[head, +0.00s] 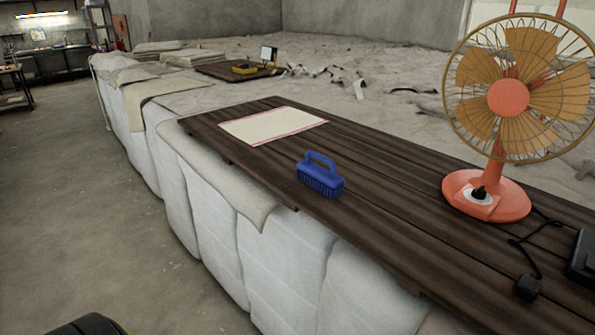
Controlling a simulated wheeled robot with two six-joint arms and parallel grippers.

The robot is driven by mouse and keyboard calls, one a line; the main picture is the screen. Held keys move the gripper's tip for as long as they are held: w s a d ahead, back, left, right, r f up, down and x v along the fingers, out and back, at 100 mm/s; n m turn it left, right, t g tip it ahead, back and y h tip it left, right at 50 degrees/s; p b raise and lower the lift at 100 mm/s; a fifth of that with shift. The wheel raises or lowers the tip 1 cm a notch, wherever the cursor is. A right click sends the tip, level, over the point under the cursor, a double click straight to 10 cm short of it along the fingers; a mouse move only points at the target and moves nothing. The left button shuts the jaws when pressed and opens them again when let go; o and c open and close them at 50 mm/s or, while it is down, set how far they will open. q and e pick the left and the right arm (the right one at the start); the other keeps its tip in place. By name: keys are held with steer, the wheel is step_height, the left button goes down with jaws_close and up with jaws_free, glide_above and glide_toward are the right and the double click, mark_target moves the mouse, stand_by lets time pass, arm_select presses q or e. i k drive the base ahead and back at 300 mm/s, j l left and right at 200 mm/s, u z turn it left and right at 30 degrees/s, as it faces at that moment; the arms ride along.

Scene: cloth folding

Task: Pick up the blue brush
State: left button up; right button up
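The blue brush (320,180) stands on the dark wooden table top (385,215) near its front edge, bristles down and with its arched handle on top. Nothing touches it from above. Neither of my grippers can be made out in the head view. A dark rounded shape shows at the bottom left edge, too cropped to identify.
An orange fan (498,105) stands on the table right of the brush, with a cable and plug (527,287) near the right edge. A cream cloth with pink edges (272,125) lies flat behind the brush. White padded sacks (225,235) support the boards. Floor at left is clear.

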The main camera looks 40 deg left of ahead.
mark_target(326, 181)
steer(key=u, duration=1.05)
